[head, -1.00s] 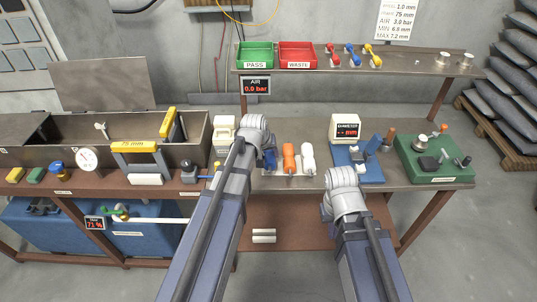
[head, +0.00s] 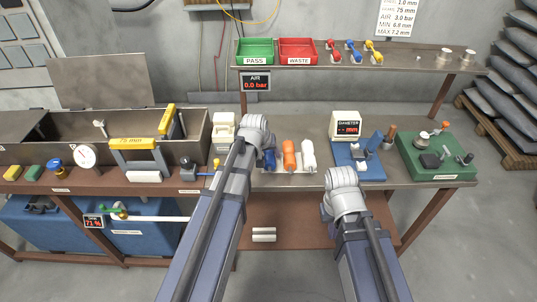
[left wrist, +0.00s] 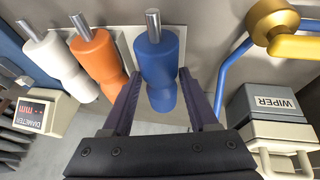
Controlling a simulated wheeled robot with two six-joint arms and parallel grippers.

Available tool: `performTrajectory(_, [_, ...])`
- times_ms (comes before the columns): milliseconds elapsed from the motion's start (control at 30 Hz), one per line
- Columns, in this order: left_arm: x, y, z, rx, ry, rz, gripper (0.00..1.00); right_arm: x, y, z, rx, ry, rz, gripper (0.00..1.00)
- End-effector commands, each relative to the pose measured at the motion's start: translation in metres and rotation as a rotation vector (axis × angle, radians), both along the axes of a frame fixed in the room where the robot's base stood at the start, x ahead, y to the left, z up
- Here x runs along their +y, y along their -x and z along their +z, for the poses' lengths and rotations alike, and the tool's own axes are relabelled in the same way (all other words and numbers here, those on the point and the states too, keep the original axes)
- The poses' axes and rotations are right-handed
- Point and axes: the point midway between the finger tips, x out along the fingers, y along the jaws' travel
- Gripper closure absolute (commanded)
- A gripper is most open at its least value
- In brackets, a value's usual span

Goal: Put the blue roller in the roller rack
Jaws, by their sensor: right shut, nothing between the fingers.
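The blue roller (head: 269,160) sits at the left end of a light plate (head: 290,172), beside an orange roller (head: 289,152) and a white roller (head: 309,155). In the left wrist view the blue roller (left wrist: 157,68) has a metal pin at its top. My left gripper (left wrist: 158,100) is open, with one dark finger on each side of the blue roller. Gaps show between the fingers and the roller. In the head view my left wrist partly covers the blue roller. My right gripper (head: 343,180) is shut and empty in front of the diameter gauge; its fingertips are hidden.
A white wiper box (head: 223,133) stands left of the rollers; a yellow and blue lever (left wrist: 290,30) is near it. The diameter gauge (head: 347,126) and a green fixture (head: 437,158) stand to the right. A shelf (head: 400,63) with green and red trays is above.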

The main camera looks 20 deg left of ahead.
Motion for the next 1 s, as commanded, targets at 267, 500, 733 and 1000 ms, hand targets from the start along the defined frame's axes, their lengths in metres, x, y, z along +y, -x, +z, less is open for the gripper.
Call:
performTrajectory(267, [0.000,0.000,0.000,0.000,0.000,0.000,0.11,0.000,0.000,0.000,0.000,0.000,0.000,1.00])
performTrajectory(500, [0.000,0.000,0.001,0.001,0.000,0.000,0.11,0.000,0.000,0.001,0.000,0.000,0.000,1.00])
performTrajectory(733, [0.001,0.006,0.014,0.001,0.000,0.000,0.11,0.000,0.000,0.014,0.000,0.000,0.000,1.00])
performTrajectory(1000, [0.003,0.020,0.047,0.000,0.000,0.000,0.11,0.000,0.000,0.047,0.000,0.000,0.000,1.00])
